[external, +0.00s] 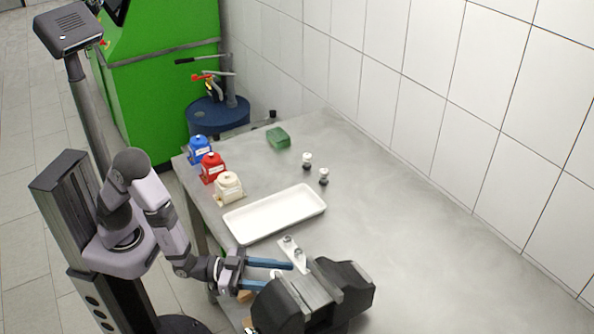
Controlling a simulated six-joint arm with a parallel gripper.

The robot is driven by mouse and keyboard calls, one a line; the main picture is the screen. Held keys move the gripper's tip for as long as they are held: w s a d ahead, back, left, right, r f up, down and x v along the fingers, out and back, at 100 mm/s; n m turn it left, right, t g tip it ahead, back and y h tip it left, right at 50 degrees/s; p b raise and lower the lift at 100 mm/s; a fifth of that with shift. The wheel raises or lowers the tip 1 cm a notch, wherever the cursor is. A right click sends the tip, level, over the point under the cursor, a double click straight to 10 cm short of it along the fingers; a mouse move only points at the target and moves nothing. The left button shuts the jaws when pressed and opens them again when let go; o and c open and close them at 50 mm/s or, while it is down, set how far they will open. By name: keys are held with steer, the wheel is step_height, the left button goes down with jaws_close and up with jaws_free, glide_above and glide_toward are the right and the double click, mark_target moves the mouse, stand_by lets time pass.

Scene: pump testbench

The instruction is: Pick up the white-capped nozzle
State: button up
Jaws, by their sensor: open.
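Two small upright pieces with white tops stand at the back of the table, one on the left (307,160) and one on the right (324,176). Their lower parts are dark; I cannot tell which is the white-capped nozzle. My gripper (285,275) is at the front of the table, far from them, with its two blue fingers apart and pointing right. A small whitish thing (276,273) shows between the fingers, partly hidden; I cannot tell whether it is a nozzle or whether the fingers touch it.
A dark vise-like block (345,287) sits right beside the fingers. A light plate with small round fittings (292,254) is just behind. A white tray (275,213) lies mid-table. Blue (200,149), red (212,167) and cream (229,187) containers line the left edge. The table's right side is clear.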

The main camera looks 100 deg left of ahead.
steer(key=shift+w+p, duration=0.3)
steer(key=shift+w, duration=1.35)
steer(key=shift+c, duration=0.4)
jaws_close()
steer(key=shift+r, duration=0.1)
step_height(320, 180, up, 10)
step_height(320, 180, up, 10)
steer(key=p, duration=1)
glide_above(291, 278)
steer(key=d, duration=0.3)
steer(key=shift+w+d+f, duration=0.1)
steer(key=shift+w+f, duration=0.1)
steer(key=shift+w, duration=0.25)
